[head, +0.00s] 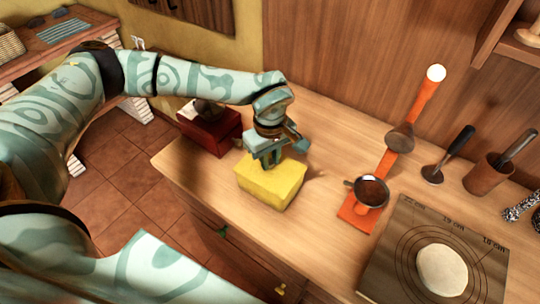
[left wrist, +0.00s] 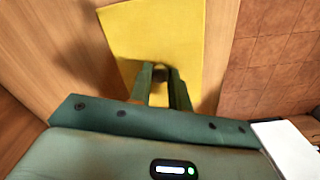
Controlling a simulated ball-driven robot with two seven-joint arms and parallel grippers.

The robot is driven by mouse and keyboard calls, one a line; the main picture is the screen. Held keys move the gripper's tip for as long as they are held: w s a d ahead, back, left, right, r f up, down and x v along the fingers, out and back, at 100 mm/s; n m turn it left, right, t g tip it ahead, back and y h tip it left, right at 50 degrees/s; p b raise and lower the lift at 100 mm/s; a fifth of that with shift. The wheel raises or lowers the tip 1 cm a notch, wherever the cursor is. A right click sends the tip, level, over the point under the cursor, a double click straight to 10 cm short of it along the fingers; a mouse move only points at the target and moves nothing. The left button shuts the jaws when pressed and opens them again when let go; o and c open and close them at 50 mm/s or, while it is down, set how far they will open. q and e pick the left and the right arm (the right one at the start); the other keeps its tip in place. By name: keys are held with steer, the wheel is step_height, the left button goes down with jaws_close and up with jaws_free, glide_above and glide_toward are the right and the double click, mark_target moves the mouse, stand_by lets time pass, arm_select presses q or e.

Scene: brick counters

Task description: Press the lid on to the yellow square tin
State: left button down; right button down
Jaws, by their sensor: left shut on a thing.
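The yellow square tin (head: 262,195) stands near the counter's front edge in the head view. Its yellow lid (head: 288,176) is on top or very close to it; I cannot make out a gap between them. My left gripper (head: 268,162) is directly above, pointing down, shut on the lid's small knob. In the left wrist view the flat yellow lid top (left wrist: 155,35) fills the upper middle, and the fingers of my left gripper (left wrist: 161,84) close around the dark knob (left wrist: 160,72). The fingers hide most of the knob. My right gripper is not in view.
A dark red box (head: 210,130) stands just left behind the tin. Bare wood (head: 325,150) lies between the tin and stand.

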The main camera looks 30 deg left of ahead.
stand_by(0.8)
arm_select(q)
steer(key=c, duration=0.7)
jaws_free()
steer(key=shift+c, duration=0.2)
steer(key=shift+p, duration=0.3)
steer(key=shift+r+p, duration=3)
steer(key=shift+r, duration=0.5)
jaws_close()
